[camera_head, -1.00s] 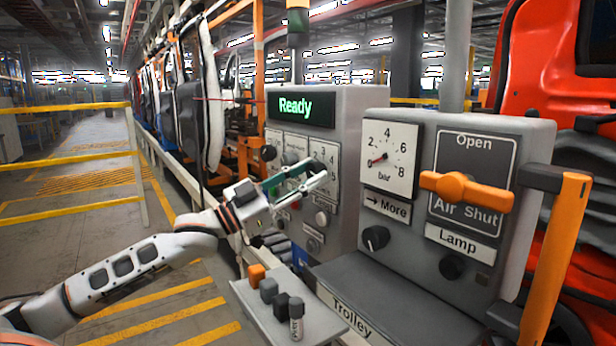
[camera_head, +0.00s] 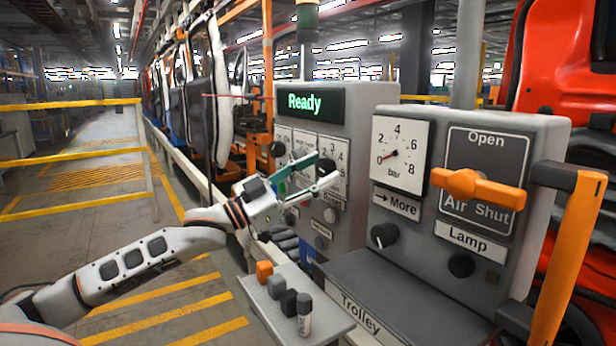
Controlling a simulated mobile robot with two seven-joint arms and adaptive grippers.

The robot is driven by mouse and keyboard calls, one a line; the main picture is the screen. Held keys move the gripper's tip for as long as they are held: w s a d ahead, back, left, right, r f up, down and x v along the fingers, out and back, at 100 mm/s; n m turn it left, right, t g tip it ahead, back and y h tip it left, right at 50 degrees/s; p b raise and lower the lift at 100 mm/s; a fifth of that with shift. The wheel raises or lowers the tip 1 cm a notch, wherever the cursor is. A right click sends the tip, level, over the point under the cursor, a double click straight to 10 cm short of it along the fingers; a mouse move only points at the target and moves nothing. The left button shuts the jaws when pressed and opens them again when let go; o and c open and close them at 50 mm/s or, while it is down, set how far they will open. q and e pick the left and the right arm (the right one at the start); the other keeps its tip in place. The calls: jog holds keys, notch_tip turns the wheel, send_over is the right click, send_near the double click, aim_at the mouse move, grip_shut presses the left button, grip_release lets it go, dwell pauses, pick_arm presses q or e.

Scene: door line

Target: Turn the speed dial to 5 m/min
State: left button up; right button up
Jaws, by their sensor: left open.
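The control cabinet (camera_head: 365,105) with the lit "Ready" display (camera_head: 311,103) carries a row of dial plates. The right plate (camera_head: 334,150) shows numbers including 3, 4 and 5. Its dark knob (camera_head: 326,166) is partly covered by my fingers, and I cannot read where it points. My left gripper (camera_head: 328,167) is open, with its tips at this knob, one on the upper left and one on the lower right in the picture. I cannot tell whether they touch it. My right gripper is not in view.
A grey box at the right holds a pressure gauge (camera_head: 402,154), an orange air handle (camera_head: 477,188) and a lamp knob (camera_head: 461,265). Several small blocks and a cylinder (camera_head: 304,316) stand on a shelf below. An orange bar (camera_head: 567,262) is at the right.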

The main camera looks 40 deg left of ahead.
pick_arm(q)
jog(key=shift+s+f, duration=0.1)
jog(key=v, duration=1.1)
jog(key=shift+s+a, duration=0.2)
jog(key=shift+s, duration=0.1)
jog(key=shift+f, duration=0.1)
jog(key=shift+f, duration=0.1)
dwell(0.6)
